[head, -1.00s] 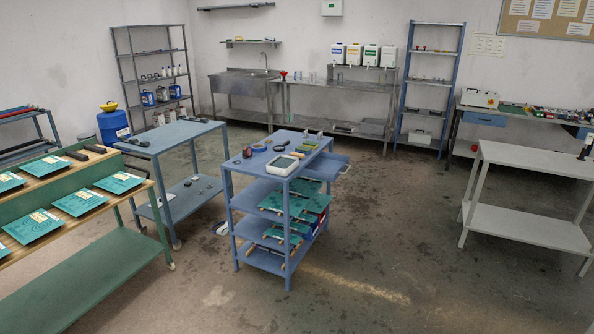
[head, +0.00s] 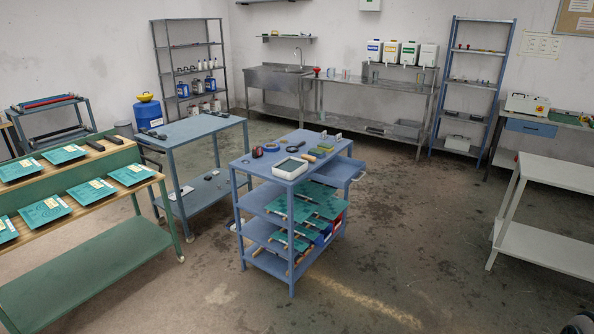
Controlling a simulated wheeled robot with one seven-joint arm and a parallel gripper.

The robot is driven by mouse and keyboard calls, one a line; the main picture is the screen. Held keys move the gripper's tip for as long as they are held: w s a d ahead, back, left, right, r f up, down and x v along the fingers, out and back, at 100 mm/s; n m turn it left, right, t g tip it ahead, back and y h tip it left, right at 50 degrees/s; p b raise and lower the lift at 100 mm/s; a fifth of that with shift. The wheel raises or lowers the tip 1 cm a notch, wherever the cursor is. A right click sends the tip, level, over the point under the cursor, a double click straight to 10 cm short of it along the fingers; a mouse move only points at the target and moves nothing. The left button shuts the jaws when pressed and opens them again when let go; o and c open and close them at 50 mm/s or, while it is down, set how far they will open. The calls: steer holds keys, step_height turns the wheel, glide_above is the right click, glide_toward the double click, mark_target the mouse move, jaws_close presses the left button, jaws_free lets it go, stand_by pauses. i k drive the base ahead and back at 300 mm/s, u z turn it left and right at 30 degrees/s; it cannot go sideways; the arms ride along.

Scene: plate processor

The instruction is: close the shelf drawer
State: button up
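The blue shelf (head: 291,183) stands on the floor in the middle of the head view. Its drawer (head: 341,171) sits just under the top board and sticks out on the far right side, so it is open. The drawer's inside is mostly hidden by the top board. My gripper does not show clearly. Nothing is seen touching the drawer.
A blue-grey table (head: 197,128) stands left of the shelf, and a green bench (head: 95,272) with teal plates is nearer left. A white table (head: 555,173) stands at the right. The floor (head: 420,225) between shelf and white table is clear.

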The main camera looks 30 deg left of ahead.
mark_target(340, 172)
steer(key=u, duration=0.45)
steer(key=i, duration=1.05)
steer(key=u, duration=0.55)
steer(key=i, duration=2.35)
steer(key=z, duration=0.1)
